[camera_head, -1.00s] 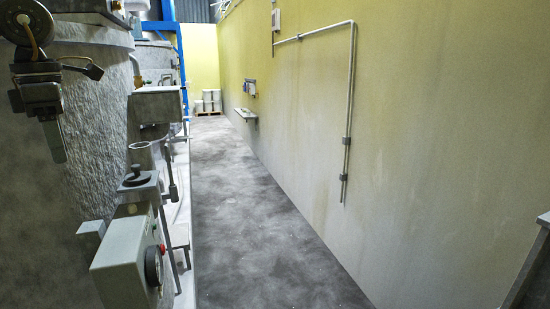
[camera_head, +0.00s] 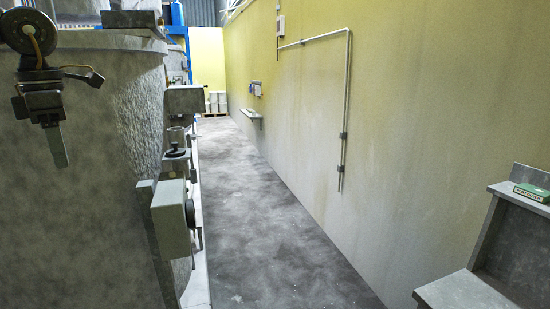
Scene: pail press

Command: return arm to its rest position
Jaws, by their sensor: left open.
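My left gripper (camera_head: 57,148) hangs at the upper left, pointing down, below a round dark wrist joint. It is open, and nothing shows between its jaws. Only one finger can be made out clearly. Behind it stands a large grey cylindrical vessel (camera_head: 95,200). I cannot tell the gap between the gripper and the vessel. My right gripper is not in view.
A grey-green control box (camera_head: 172,217) with a dark dial juts from the vessel's right side. A grey stepped bench (camera_head: 465,292) with a small green box (camera_head: 532,193) stands at lower right. The floor aisle (camera_head: 260,220) beside the yellow wall is clear.

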